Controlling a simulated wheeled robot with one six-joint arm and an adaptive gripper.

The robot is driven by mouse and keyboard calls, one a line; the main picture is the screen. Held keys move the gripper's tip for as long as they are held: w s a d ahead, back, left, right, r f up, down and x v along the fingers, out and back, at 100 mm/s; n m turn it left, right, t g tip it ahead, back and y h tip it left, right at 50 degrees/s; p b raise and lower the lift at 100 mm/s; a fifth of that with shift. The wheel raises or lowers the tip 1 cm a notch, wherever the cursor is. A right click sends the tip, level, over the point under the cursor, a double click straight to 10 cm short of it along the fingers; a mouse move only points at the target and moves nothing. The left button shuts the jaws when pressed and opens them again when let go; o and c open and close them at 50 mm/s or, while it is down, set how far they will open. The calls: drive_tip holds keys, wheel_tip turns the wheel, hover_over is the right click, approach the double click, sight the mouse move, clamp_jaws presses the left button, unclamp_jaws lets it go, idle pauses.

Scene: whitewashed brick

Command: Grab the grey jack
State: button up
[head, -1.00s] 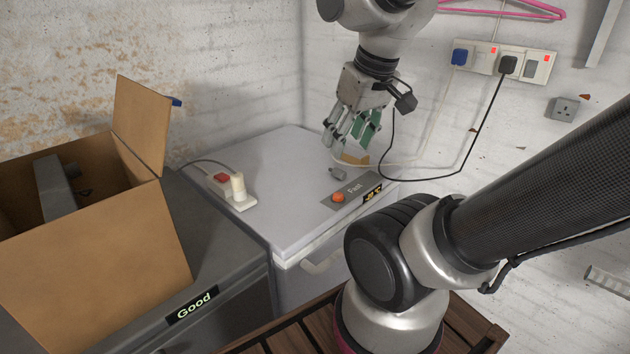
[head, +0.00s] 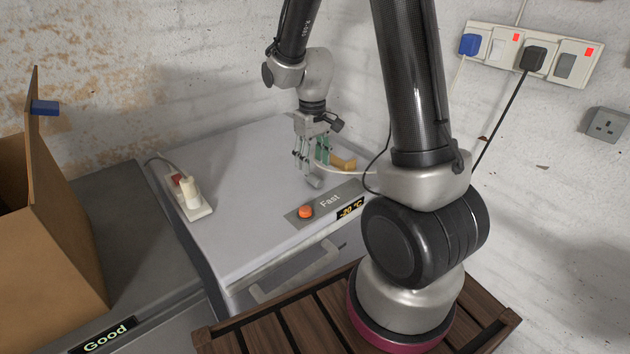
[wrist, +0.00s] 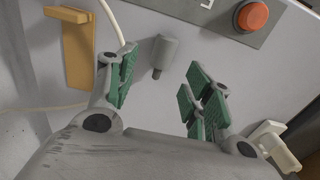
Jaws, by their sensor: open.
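The grey jack (head: 315,182) is a small grey cylinder with a thinner metal tip, lying on the white freezer top (head: 245,185) near the "Fast" panel. In the wrist view the jack (wrist: 166,52) lies just beyond the fingertips, between the lines of the two fingers, its thin tip pointing back toward my gripper. My gripper (head: 309,162) hangs over the freezer top, pointing down, beside the jack. In the wrist view my gripper (wrist: 160,82) has its green-padded fingers spread, with nothing between them.
A tan wooden block (head: 343,162) and a pale cable lie close to the fingers. The orange button (head: 306,211) is in front of the jack. A power strip (head: 190,195) sits at the left. The freezer top between strip and gripper is clear.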

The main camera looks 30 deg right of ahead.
sight(313, 175)
wheel_tip(313, 175, down, 5)
drive_tip(key=shift+s+f, duration=0.1)
drive_tip(key=c, duration=1.1)
